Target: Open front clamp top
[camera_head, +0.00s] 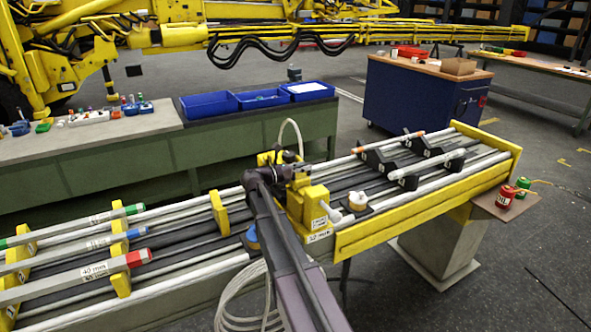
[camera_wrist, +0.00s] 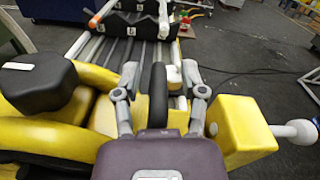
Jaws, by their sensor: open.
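The yellow clamp (camera_head: 312,205) stands at the near edge of the yellow rail bench, with a white-tipped lever (camera_head: 331,212) on its right side. In the wrist view its yellow block (camera_wrist: 240,130) is at right with a white knob (camera_wrist: 297,131). A black rounded pad (camera_wrist: 40,86) sits on yellow bodywork at left. My gripper (camera_wrist: 160,75) is open, its two grey fingers apart on either side of a dark upright bar (camera_wrist: 158,98). I cannot tell whether they touch it. In the head view my arm hides part of the clamp.
Pipes with green and red ends (camera_head: 137,258) lie in yellow holders at left. Black brackets (camera_head: 375,160) stand on the rails at right. Red and green cans (camera_head: 505,196) sit on a small side plate. Blue bins (camera_head: 208,105) stand on the bench behind.

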